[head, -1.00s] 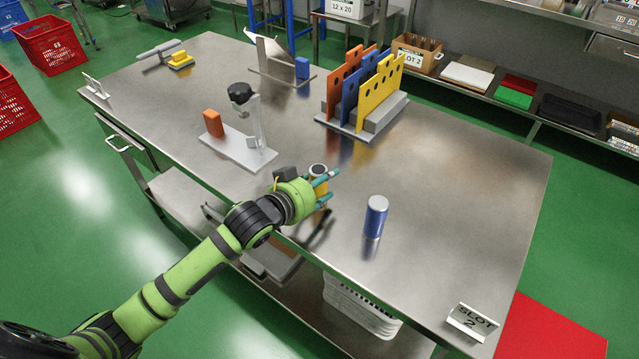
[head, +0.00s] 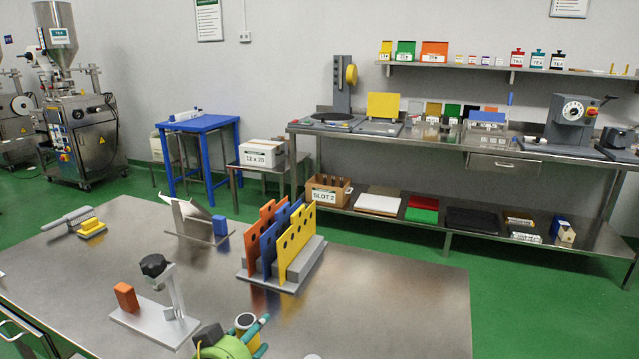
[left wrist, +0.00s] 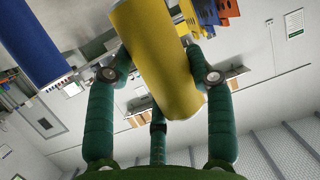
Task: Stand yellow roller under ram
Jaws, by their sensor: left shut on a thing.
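The yellow roller (left wrist: 160,60) is a cylinder held between the teal fingers of my left gripper (left wrist: 160,75). In the head view my left gripper (head: 250,335) is at the bottom edge, and the roller's dark top (head: 246,320) shows between its fingers. Whether the roller touches the table is hidden. A small stand with a black knob on a post (head: 176,290) is left of and beyond the gripper; its pale base (head: 150,322) carries an orange block (head: 126,297). It looks like the ram, and the roller is apart from it. My right gripper is out of view.
A blue roller (left wrist: 30,40) shows in the left wrist view. The steel table (head: 390,300) has a rack of orange, blue and yellow plates (head: 280,245) at centre and a bent metal stand (head: 195,218) behind. The table's right part is clear.

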